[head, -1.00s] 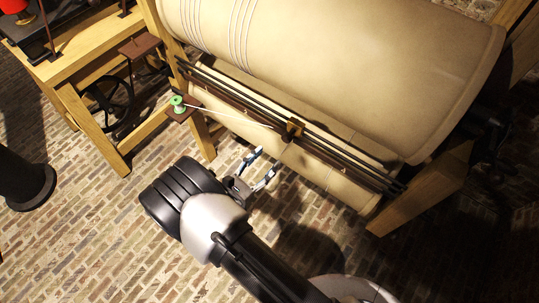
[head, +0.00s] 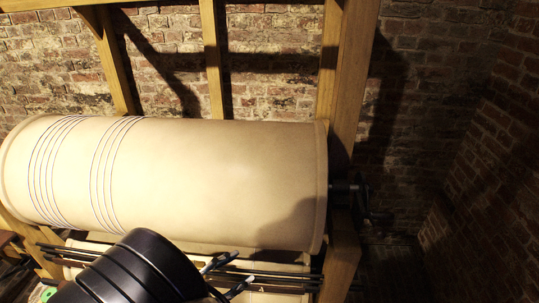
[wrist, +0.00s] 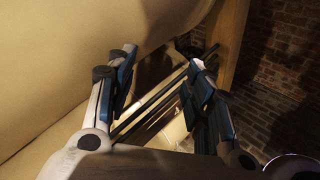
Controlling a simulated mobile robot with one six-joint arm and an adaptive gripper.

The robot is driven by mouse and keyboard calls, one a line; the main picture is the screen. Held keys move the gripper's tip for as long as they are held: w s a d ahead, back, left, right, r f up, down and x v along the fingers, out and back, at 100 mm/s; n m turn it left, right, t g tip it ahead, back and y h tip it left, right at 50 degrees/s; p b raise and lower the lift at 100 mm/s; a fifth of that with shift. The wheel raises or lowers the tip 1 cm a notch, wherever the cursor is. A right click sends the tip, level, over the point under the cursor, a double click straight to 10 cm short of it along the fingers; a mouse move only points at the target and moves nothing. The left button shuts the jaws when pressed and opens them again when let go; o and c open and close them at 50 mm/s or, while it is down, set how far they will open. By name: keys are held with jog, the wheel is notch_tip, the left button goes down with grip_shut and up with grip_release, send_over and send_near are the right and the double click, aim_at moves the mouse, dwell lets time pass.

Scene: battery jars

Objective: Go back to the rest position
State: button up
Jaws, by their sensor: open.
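My gripper (head: 231,276) is at the bottom of the head view, in front of the dark rails below a large cream drum. My black wrist link hides part of the rails and the drum's lower edge. In the wrist view my gripper (wrist: 165,90) has its two blue-padded fingers spread apart with nothing between them. Dark rails (wrist: 150,117) run behind the gap between the fingers. Whether the fingers touch anything cannot be told.
The cream drum (head: 230,180) with dark line bands fills the middle, held in a wooden frame (head: 345,80). A dark crank (head: 362,200) sticks out at its right end. Brick walls (head: 270,75) stand behind and to the right. A green spool (head: 47,293) shows at lower left.

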jog(key=s+d+r+m+g+y, duration=0.15)
jog(key=d+r+m+g, duration=0.3)
jog(key=d, duration=0.45)
jog(key=s+d+r+m+g, duration=0.35)
jog(key=d+r+m, duration=0.2)
jog(key=d, duration=0.25)
jog(key=s+d+r+m+t+y, duration=0.1)
jog(key=s+d+r+m+y, duration=0.2)
jog(key=s+m, duration=0.3)
jog(key=s+d+r+m+t+y, duration=0.1)
jog(key=s+d+r+m+y, duration=0.2)
jog(key=s+r+m+y, duration=0.1)
jog(key=shift+s+d+r+m+y, duration=0.2)
jog(key=shift+s+m+y, duration=0.65)
jog(key=shift+s+m, duration=0.35)
